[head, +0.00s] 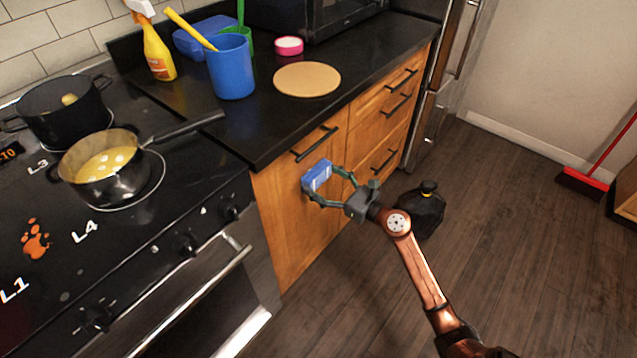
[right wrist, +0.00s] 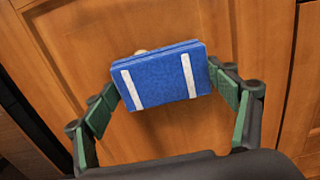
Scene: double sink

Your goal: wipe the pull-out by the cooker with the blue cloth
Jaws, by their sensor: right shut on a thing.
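The pull-out (head: 290,215) is the wooden cabinet front just right of the cooker, with a dark bar handle (head: 316,144) near its top. It is closed. My right gripper (head: 318,183) is in front of it, shut on the blue cloth (head: 317,176). The cloth is a folded blue block with two white stripes; in the right wrist view the cloth (right wrist: 162,78) sits between the fingers, close to the wooden panel (right wrist: 150,135). I cannot tell whether the cloth touches the panel. A small pale spot (right wrist: 140,52) shows just above the cloth's edge. My left gripper is not in view.
The cooker (head: 130,240) at left holds a pan (head: 105,185) of yellow food and a dark pot (head: 60,108). The counter (head: 225,135) bears a blue container (head: 231,70) and a round board (head: 307,79). A black bag (head: 422,212) lies on the floor beyond my gripper.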

